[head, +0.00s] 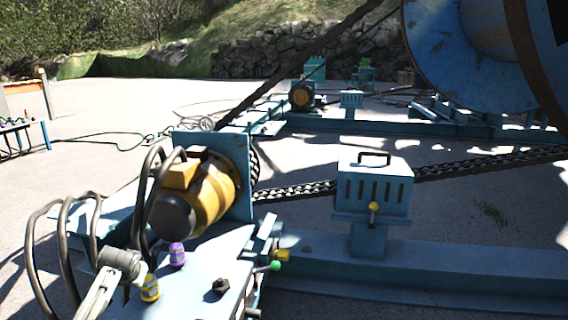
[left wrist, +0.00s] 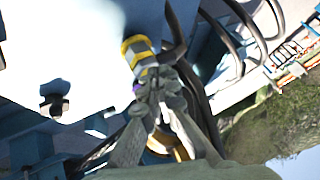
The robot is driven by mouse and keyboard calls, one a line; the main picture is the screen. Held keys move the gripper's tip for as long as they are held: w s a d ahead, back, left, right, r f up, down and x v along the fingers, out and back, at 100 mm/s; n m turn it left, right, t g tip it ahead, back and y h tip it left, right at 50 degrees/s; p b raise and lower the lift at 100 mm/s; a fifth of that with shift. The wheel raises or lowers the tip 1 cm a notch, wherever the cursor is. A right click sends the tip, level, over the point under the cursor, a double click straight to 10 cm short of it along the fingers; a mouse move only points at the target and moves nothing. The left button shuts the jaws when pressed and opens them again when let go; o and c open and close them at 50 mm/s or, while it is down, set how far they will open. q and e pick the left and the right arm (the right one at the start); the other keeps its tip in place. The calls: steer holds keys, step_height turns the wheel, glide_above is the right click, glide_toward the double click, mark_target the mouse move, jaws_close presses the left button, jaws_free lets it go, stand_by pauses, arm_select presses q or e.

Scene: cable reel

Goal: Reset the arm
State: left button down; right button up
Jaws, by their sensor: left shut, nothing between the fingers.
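My left gripper (head: 134,272) comes in from the lower left of the head view, beside the yellow connector on the light blue machine top (head: 205,270). In the left wrist view the gripper (left wrist: 163,82) has its fingers together with nothing held. The yellow connector (head: 150,290), with grey bands, stands on the machine top; in the wrist view it (left wrist: 138,54) is right by the fingertips, and I cannot tell whether they touch. A purple connector (head: 177,254) stands just beyond. My right gripper is in neither view.
A yellow motor (head: 196,195) and black looped cables (head: 68,235) stand close to my left gripper. A black knob (head: 220,286) and green-tipped lever (head: 274,266) are to the right. A blue vented box (head: 374,188), chain (head: 300,191) and large blue reel (head: 470,70) lie beyond.

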arm_select(q)
steer(key=s+d+f+g+h, duration=0.1)
steer(key=s+d+f, duration=0.3)
steer(key=s+f, duration=0.5)
steer(key=s+d+f+g+h, duration=0.1)
steer(key=s+d+f, duration=0.4)
steer(key=s, duration=0.5)
steer(key=s+d+f+g, duration=0.1)
steer(key=s+d+f, duration=0.1)
steer(key=s, duration=0.7)
steer(key=s+d+f+m+g, duration=0.1)
steer(key=s+d+f, duration=0.1)
steer(key=s, duration=0.8)
steer(key=shift+f+h, duration=0.3)
steer(key=shift+f, duration=0.6)
steer(key=shift+s+d, duration=0.1)
